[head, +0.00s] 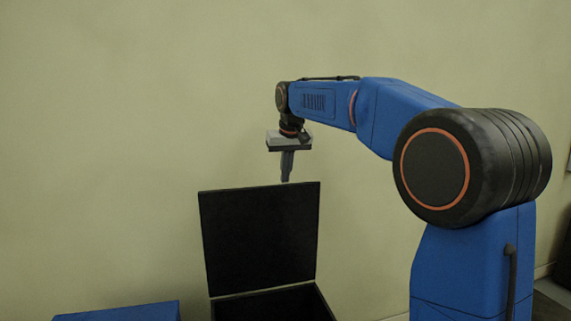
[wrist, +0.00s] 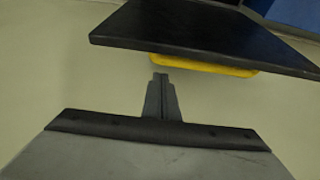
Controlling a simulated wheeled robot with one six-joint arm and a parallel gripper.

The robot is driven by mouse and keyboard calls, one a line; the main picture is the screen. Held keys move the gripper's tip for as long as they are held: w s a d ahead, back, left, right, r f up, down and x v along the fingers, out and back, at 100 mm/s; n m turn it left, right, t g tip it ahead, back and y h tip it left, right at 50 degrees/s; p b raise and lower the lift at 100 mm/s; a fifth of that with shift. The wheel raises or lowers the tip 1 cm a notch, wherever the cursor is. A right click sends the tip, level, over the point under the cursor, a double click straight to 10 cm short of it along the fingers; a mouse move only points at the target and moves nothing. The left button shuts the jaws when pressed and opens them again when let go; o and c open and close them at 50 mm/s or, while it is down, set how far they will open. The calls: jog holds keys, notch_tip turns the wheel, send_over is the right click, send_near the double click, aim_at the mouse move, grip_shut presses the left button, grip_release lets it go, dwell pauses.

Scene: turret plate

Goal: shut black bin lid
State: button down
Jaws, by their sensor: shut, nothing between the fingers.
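The black bin (head: 272,303) stands at the bottom of the head view, its near part cut off by the frame edge. Its lid (head: 260,238) is open and stands nearly upright at the back of the bin. My gripper (head: 285,180) is shut and empty, pointing down behind the lid's top edge; the lid hides whatever is below. In the wrist view the shut fingers (wrist: 160,76) show in the middle, and the black lid (wrist: 195,38) crosses the top, apart from the fingertips in the picture. A yellow strip (wrist: 203,64) shows along the lid's underside edge there.
A blue box-like thing (head: 125,312) stands left of the bin, partly cut off. A plain wall (head: 120,120) fills the background. A blue surface (wrist: 295,12) shows at the wrist view's top right corner. The floor below the fingers looks clear.

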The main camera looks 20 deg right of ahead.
jog(key=shift+s+r, duration=0.2)
jog(key=shift+s, duration=1.4)
jog(key=shift+s, duration=0.1)
